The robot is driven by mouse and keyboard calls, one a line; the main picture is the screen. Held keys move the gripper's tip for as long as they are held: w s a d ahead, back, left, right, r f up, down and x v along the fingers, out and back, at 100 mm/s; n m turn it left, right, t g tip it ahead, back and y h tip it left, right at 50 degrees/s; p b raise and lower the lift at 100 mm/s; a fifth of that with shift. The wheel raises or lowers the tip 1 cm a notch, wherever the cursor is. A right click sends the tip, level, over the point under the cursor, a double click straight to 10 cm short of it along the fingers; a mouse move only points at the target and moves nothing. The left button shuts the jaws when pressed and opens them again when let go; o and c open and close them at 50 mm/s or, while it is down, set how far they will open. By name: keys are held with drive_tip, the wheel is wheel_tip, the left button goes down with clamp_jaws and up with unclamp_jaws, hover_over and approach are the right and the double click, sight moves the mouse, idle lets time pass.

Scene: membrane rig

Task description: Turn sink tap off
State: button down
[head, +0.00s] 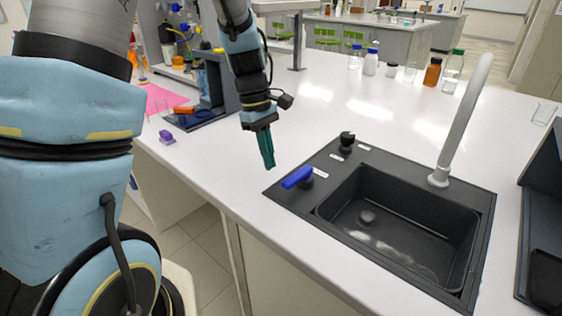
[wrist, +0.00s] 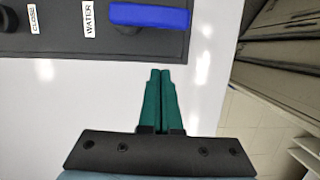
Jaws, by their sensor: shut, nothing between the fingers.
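The sink tap's blue lever handle (head: 297,177) sits on the left rim of the black sink (head: 400,215). In the wrist view the blue handle (wrist: 150,15) lies beyond the fingertips, beside a label reading WATER. A black knob (head: 347,139) stands farther back on the same rim. A pale curved spout (head: 463,120) rises from the sink's far right side. My gripper (head: 267,152) is shut and empty, with green fingers pointing down above the white bench, left of the blue handle and apart from it. In the wrist view my gripper (wrist: 160,72) has its fingers together.
Several bottles, including a brown bottle (head: 432,72), stand at the back of the white bench (head: 335,105). A purple item (head: 167,136) and a dark stand (head: 215,95) are at the left. A dark box (head: 545,210) is at the right edge. The bench around my gripper is clear.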

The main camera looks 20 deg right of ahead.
sight(297, 178)
drive_tip(key=s, duration=0.1)
drive_tip(key=s+d+p, duration=0.1)
drive_tip(key=s, duration=0.1)
drive_tip(key=shift+d+f, duration=0.15)
drive_tip(key=shift+d, duration=0.1)
drive_tip(key=shift+s+d+f, duration=0.1)
drive_tip(key=shift+s+d, duration=0.05)
drive_tip(key=shift+s, duration=0.2)
drive_tip(key=shift+s+p, duration=0.1)
drive_tip(key=shift+p, duration=0.25)
drive_tip(key=shift+s+d, duration=0.2)
drive_tip(key=shift+s, duration=0.1)
drive_tip(key=shift+s+n, duration=0.2)
drive_tip(key=shift+n, duration=0.2)
drive_tip(key=shift+w, duration=0.1)
